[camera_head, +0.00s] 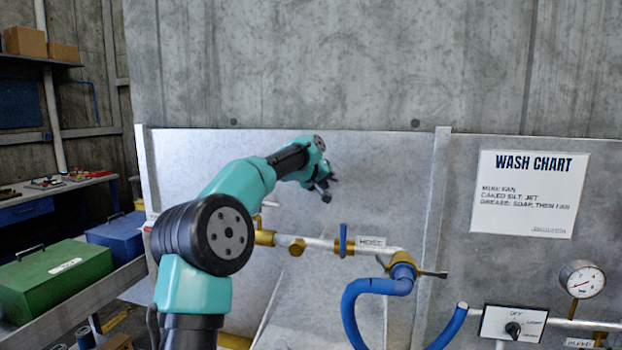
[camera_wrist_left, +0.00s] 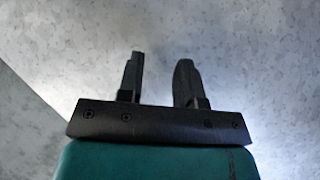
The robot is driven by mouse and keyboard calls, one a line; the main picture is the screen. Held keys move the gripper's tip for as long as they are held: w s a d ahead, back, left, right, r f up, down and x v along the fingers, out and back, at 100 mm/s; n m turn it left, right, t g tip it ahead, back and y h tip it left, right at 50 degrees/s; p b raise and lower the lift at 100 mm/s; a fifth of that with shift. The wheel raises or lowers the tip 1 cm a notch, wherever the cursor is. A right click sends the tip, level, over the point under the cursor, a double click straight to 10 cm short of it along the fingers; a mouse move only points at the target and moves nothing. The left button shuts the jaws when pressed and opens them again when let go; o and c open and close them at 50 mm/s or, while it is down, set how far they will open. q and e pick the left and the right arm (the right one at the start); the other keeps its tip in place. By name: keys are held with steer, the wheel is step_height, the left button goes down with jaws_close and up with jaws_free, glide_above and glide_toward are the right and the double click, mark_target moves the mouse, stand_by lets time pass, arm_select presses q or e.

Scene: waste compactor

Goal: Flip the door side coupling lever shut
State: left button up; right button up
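My left gripper (camera_head: 329,187) is in front of the grey wall panel, above the pipe and touching nothing that I can see. In the left wrist view its two fingers (camera_wrist_left: 158,80) stand apart with nothing between them. Another brass fitting (camera_head: 264,237) at the pipe's left end is partly hidden behind my left arm. I cannot tell which fitting is on the door side. My right gripper is not in view.
A blue hose (camera_head: 355,305) hangs below. A selector box (camera_head: 513,324) and gauge (camera_head: 582,279) are at right. A green toolbox (camera_head: 62,281) rests at left.

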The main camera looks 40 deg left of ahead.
arm_select(q)
steer(key=shift+s+a+r+t+y, duration=0.15)
steer(key=shift+a+t+y, duration=0.1)
steer(key=shift+a, duration=0.35)
steer(key=shift+s+a+r+t+y, duration=0.1)
steer(key=shift+s+a+t+y, duration=0.1)
steer(key=shift+a, duration=0.4)
steer(key=shift+s+a+r+t+y, duration=0.15)
steer(key=shift+a+t, duration=0.1)
steer(key=shift+a, duration=0.35)
steer(key=shift+f, duration=0.1)
